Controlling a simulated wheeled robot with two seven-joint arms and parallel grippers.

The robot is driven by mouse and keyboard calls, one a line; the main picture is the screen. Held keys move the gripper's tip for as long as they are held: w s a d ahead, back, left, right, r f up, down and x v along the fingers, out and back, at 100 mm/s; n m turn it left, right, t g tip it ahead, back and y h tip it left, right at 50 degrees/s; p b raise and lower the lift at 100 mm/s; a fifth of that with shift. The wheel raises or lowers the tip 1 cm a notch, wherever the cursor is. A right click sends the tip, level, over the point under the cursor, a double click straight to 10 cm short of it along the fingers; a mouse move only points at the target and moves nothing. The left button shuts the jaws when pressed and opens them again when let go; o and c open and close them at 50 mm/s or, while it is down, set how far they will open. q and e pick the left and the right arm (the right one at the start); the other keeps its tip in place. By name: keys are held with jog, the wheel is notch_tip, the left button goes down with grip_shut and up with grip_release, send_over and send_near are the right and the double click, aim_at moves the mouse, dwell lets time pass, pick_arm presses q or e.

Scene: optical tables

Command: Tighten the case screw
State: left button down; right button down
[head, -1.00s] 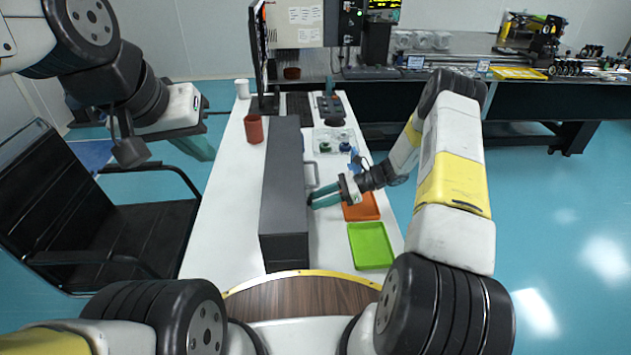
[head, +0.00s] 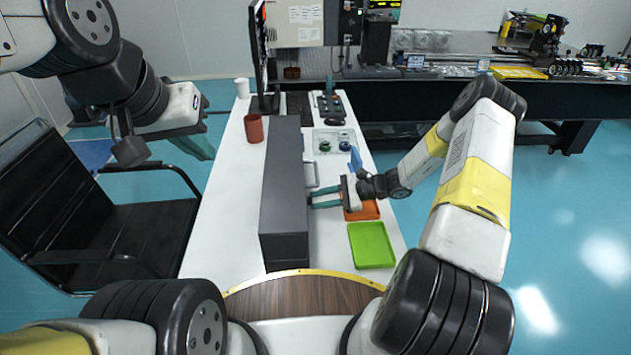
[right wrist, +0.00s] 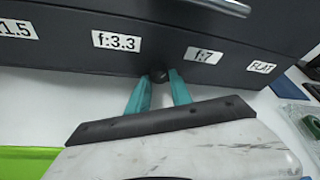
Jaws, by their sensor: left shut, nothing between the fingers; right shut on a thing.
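The dark grey case (head: 284,190) stands lengthwise on the white table. In the right wrist view its labelled face (right wrist: 150,35) carries white labels, and a small black case screw (right wrist: 159,76) sits low on that face between two labels. My right gripper (head: 312,199) is at the case's right side. In the right wrist view its teal fingers (right wrist: 160,84) are shut on the screw, one on each side of the knob. My left gripper (head: 200,147) is raised over the floor at the left, away from the table, shut and empty; its fingertips are partly hidden.
An orange tray (head: 370,211) lies beneath my right wrist, with a green tray (head: 371,245) nearer. A red-brown cup (head: 254,128), a monitor (head: 259,60) and a clear tray with small parts (head: 334,141) stand farther back. A black chair (head: 100,210) is at the left.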

jog(key=c, duration=1.1)
grip_release()
jog(key=shift+c, duration=0.2)
jog(key=shift+v, duration=3.95)
